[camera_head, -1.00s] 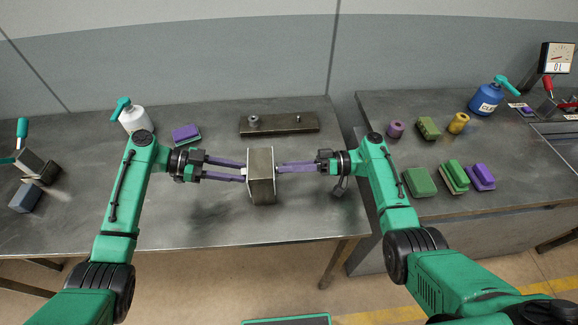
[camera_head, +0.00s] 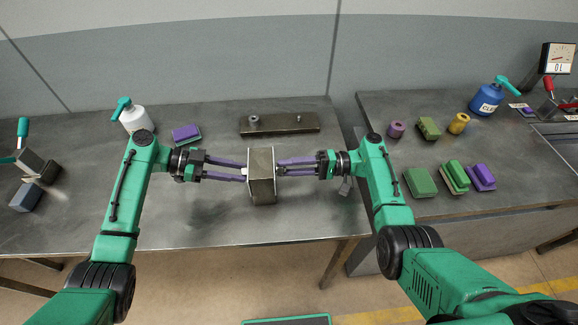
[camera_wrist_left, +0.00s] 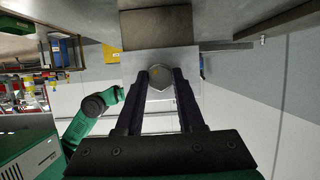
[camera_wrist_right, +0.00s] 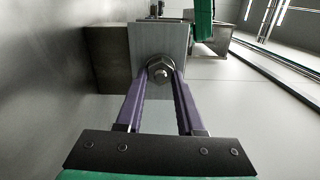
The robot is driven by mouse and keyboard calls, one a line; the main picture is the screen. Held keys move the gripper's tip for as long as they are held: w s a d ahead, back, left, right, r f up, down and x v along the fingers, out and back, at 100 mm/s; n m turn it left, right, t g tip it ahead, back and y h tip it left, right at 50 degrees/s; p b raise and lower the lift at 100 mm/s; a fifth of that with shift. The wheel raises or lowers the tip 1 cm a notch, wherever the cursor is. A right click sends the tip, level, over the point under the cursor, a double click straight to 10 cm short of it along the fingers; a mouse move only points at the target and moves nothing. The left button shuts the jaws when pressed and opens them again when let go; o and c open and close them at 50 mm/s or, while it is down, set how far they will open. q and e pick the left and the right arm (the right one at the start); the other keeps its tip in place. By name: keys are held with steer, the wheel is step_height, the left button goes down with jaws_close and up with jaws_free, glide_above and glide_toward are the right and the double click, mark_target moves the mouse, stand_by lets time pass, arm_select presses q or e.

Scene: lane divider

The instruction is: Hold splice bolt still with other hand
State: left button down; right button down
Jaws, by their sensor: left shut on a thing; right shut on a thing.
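A grey-brown metal block (camera_head: 262,178) with a light plate on each side stands on the left bench between my grippers. The splice bolt's rounded head (camera_wrist_left: 158,77) sticks out of the left plate. My left gripper (camera_head: 244,172) is shut on this head, one finger on each side. On the right plate (camera_wrist_right: 176,45), a hex nut (camera_wrist_right: 161,70) sits around the bolt's end. My right gripper (camera_head: 281,168) is shut on the nut. The bolt's shank inside the block is hidden.
A dark bar (camera_head: 285,124) with a small round piece lies behind the block. A white bottle (camera_head: 132,116) and a purple-green sponge (camera_head: 186,134) are at the back left. Several pads lie on the right bench (camera_head: 440,225). The bench in front is clear.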

steer(key=m, duration=0.6)
steer(key=shift+d+f+m, duration=0.2)
steer(key=shift+m, duration=0.1)
steer(key=m, duration=0.5)
steer(key=shift+f, duration=0.1)
steer(key=m, duration=0.6)
steer(key=shift+s+m, duration=0.2)
steer(key=shift+m, duration=0.1)
steer(key=m, duration=0.5)
steer(key=shift+s+m, duration=0.1)
steer(key=shift+m, duration=0.2)
steer(key=c, duration=0.5)
jaws_free()
steer(key=shift+d, duration=0.1)
steer(key=shift+s, duration=0.1)
